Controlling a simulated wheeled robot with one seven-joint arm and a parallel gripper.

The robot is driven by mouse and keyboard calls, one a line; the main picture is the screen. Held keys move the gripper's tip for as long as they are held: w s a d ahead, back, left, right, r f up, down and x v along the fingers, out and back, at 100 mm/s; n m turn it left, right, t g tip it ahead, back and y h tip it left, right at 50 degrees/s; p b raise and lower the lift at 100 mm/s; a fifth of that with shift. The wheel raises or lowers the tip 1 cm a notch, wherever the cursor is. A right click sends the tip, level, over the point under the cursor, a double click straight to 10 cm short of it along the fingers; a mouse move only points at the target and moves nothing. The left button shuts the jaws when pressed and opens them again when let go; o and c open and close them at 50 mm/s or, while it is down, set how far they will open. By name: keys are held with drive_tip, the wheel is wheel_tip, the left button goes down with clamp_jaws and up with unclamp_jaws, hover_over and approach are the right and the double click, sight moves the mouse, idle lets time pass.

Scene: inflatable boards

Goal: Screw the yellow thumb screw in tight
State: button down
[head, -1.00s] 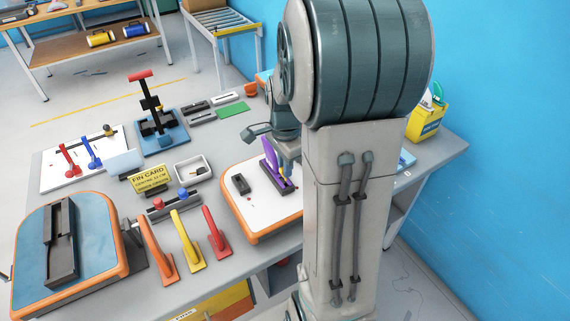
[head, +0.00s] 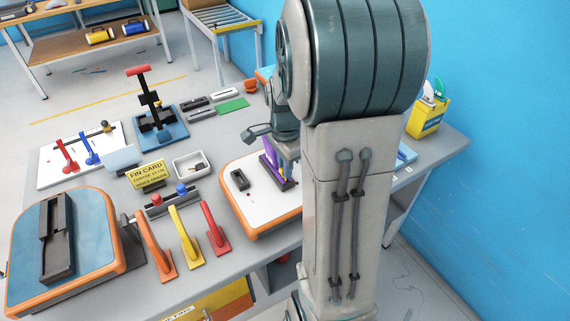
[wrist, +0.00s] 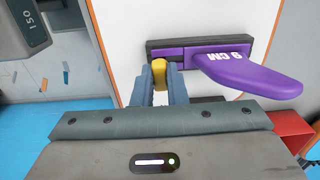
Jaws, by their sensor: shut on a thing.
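The yellow thumb screw (wrist: 159,72) shows in the wrist view between the two blue-grey fingers of my gripper (wrist: 160,88), which are shut on it. It sits at the left end of the dark fin box (wrist: 150,46), against the base of the purple fin marked 9 CM (wrist: 247,72). The screw's shaft is hidden by its head and the fingers. In the head view the purple fin (head: 269,163) stands in the box on the white board with the orange rim (head: 262,228); my arm hides my gripper and the screw there.
A second dark box (head: 239,180) is on the same board. Orange, yellow and red fins (head: 186,236) stand at the bench front. A blue wall is at right.

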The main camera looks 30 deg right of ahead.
drive_tip(key=shift+f+b, duration=0.4)
drive_tip(key=shift+f, duration=0.15)
drive_tip(key=c, duration=1.4)
unclamp_jaws()
drive_tip(key=shift+o, duration=0.2)
drive_tip(key=shift+r, duration=0.15)
wheel_tip(320, 180, up, 14)
drive_tip(key=shift+f, duration=0.2)
drive_tip(key=s+a+f+n+t, duration=0.1)
drive_tip(key=s+a+f+n, duration=0.1)
drive_tip(key=s+a+n, duration=0.4)
drive_tip(key=s+a+f+n+t, duration=0.2)
drive_tip(key=s+a+n, duration=0.4)
drive_tip(key=n, duration=0.5)
drive_tip(key=shift+s+f+n, duration=0.3)
drive_tip(key=shift+f, duration=0.1)
